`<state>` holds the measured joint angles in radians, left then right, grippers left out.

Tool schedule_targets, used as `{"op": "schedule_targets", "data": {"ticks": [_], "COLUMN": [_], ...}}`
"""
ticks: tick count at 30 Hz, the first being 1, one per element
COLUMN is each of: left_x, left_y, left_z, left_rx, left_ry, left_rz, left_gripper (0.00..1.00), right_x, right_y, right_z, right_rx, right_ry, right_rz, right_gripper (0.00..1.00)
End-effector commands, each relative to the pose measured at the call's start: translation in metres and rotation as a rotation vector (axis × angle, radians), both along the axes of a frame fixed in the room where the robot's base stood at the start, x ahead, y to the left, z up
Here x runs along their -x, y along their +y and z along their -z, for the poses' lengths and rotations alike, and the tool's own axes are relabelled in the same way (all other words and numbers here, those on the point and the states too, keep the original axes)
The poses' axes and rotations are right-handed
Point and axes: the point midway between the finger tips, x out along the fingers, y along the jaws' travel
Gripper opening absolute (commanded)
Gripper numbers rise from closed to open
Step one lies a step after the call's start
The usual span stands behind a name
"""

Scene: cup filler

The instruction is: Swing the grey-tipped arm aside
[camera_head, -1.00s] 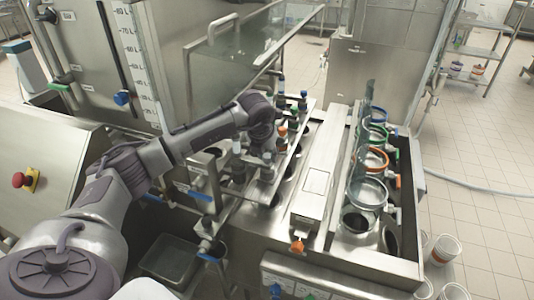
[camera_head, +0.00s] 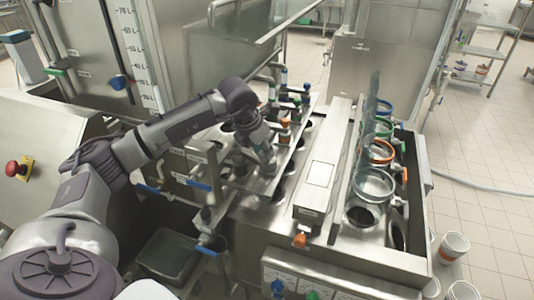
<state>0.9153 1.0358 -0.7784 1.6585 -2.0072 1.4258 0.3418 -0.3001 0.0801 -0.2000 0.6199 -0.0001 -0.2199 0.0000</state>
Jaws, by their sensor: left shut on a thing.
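My left gripper (camera_head: 264,154) reaches in from the left over the row of filler arms and is shut, pointing down and slightly right. It is shut on the grey-tipped arm, which is mostly hidden behind my fingers and wrist. Beside it, farther back in the row, stand the orange-tipped arm (camera_head: 284,125), the green-tipped arm (camera_head: 296,115) and the blue-tipped arm (camera_head: 306,89). My right gripper is not in view.
Several coloured ring holders (camera_head: 374,184) stand to the right, past a long steel box (camera_head: 319,172). A blue-handled valve (camera_head: 206,249) and a grey bin (camera_head: 167,257) are at the near left.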

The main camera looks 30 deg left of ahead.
Motion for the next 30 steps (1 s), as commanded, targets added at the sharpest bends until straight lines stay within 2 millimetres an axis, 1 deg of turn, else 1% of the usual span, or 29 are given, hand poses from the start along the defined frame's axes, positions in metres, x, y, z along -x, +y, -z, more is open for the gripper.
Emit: {"op": "schedule_targets", "data": {"ticks": [1, 3, 12, 21, 30], "left_x": [0.004, 0.01, 0.029, 0.038, 0.04], "left_y": [0.002, 0.004, 0.01, 0.015, 0.016], "left_z": [0.004, 0.004, 0.001, -0.001, -0.002], "left_rx": [-0.002, -0.002, 0.0, 0.0, -0.001], "left_ry": [-0.003, -0.004, -0.003, -0.003, -0.002], "left_rz": [0.039, 0.097, 0.304, 0.412, 0.433], "left_gripper": [0.0, 0.0, 0.0, 0.0, 0.0], "right_x": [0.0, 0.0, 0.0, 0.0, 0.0], "right_y": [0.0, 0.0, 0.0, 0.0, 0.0], "right_z": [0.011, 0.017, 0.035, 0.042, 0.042], "right_rx": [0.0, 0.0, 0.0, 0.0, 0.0], "right_ry": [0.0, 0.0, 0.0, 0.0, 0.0], "right_rz": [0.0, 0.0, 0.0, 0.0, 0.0], "right_gripper": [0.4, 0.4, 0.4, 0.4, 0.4]}}
